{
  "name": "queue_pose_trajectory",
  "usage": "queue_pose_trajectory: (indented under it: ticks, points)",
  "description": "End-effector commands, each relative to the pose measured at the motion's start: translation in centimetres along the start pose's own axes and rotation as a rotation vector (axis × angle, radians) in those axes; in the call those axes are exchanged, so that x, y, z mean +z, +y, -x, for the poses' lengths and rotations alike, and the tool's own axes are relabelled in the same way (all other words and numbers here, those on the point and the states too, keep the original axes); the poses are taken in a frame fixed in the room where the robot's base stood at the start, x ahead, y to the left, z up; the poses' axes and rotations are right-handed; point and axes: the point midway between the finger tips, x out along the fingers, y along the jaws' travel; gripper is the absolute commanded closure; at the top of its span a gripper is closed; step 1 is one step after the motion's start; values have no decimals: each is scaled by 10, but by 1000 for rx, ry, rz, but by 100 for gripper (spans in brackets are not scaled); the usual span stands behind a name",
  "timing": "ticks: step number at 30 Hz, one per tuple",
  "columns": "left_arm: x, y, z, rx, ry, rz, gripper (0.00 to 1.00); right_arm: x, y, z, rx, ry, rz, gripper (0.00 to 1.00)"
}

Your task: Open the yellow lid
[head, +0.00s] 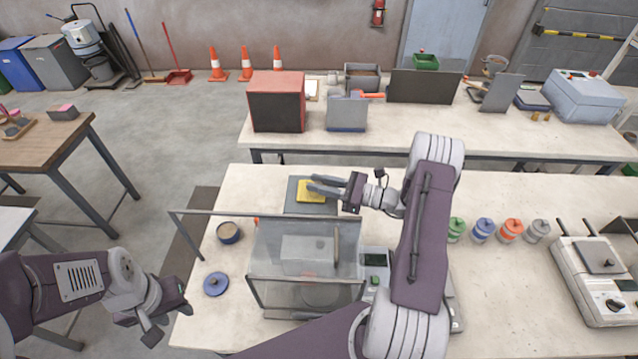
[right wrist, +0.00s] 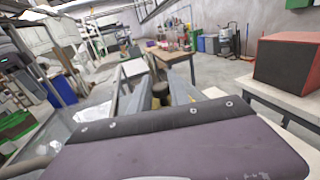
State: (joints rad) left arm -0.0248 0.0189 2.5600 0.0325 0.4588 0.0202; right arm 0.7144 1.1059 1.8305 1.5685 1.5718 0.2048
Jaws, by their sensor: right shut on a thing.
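The yellow lid (head: 305,196) lies on top of a grey box (head: 297,209) at the back of the near table, behind the clear-walled enclosure. My right gripper (head: 318,186) reaches in from the right over the lid and is shut on its knob. In the right wrist view, a small dark and yellow piece, the lid's knob (right wrist: 160,92), sits between the two fingers. The fingers hide part of the lid. My left gripper (head: 172,322) is empty, its fingers apart, left of the near table's edge.
The clear enclosure (head: 305,245) stands in front of the grey box. Several coloured jars (head: 482,230) and a scale-like device (head: 597,275) are at right. The table between gripper and jars is partly clear.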

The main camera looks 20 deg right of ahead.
Motion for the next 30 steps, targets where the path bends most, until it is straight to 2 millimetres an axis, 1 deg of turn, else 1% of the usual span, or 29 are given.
queue_pose_trajectory:
  ticks: [27, 30]
  points:
    - [0, 0, 0, 0, 0, 0, 64, -1, 1, 0, 2, 3, -2, 100]
    - [0, 0, -3, 0, 0, 0, 64, -2, -2, 5, -1, 2, 0, 100]
